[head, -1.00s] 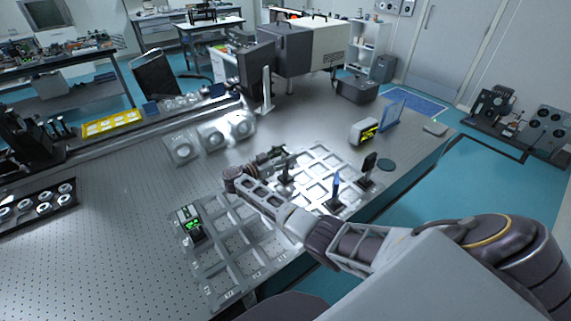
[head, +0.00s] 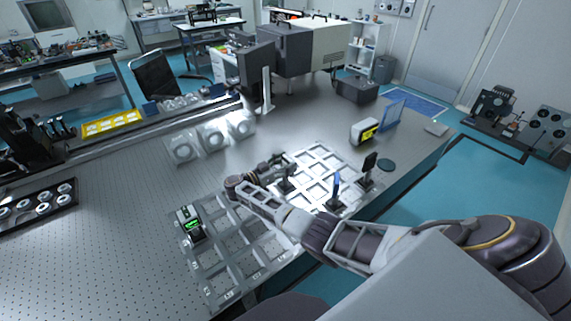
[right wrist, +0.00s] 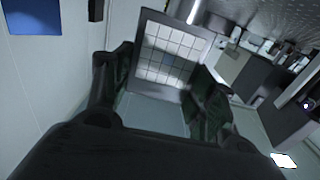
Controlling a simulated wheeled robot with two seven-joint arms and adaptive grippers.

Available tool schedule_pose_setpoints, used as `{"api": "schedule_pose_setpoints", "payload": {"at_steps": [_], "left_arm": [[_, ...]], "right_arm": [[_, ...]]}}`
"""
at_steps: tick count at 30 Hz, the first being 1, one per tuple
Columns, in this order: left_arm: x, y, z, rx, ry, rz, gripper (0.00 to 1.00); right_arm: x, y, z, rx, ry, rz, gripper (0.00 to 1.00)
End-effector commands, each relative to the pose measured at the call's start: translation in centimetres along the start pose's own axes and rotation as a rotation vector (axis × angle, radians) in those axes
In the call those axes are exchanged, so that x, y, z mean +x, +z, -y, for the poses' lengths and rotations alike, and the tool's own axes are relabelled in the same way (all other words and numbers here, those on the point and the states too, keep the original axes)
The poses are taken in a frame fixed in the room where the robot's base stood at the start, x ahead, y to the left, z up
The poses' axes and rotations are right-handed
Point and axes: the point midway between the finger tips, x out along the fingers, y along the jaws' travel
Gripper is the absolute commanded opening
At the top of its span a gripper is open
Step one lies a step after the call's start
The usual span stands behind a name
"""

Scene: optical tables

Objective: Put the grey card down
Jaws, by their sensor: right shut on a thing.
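My right gripper (head: 282,163) reaches in from the right and is over the far tray on the optical table. It is shut on the grey card (right wrist: 170,55), a square grey-framed plate with a grid of pale squares, seen between the two fingers in the right wrist view. In the head view the grey card (head: 286,175) is nearly edge-on and dark, upright on a dark foot low over the tray. I cannot tell whether the foot touches the tray. My left gripper is not in view.
The pale tray (head: 318,151) has square pockets. A blue card (head: 336,184) and a black card (head: 370,163) stand upright at its right side. A nearer grey tray (head: 240,262) holds a device with a green display (head: 192,225). A yellow-lit meter (head: 363,131) stands behind.

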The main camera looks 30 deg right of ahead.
Motion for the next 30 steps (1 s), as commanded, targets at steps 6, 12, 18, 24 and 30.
{"api": "schedule_pose_setpoints", "payload": {"at_steps": [6,12,18,24,30], "left_arm": [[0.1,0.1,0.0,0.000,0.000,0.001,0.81],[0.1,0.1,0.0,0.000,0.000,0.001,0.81],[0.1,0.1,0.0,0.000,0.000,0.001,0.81],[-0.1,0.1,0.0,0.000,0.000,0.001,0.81],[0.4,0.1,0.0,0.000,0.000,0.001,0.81]], "right_arm": [[0.0,0.2,0.0,0.000,0.000,0.001,0.64],[0.0,0.2,0.0,0.000,0.000,0.000,0.78],[0.0,0.1,0.0,0.000,0.000,0.000,0.78],[0.0,-0.1,0.0,0.000,0.000,-0.001,0.78],[-1.6,0.1,0.0,-0.001,-0.001,0.002,0.78]]}}
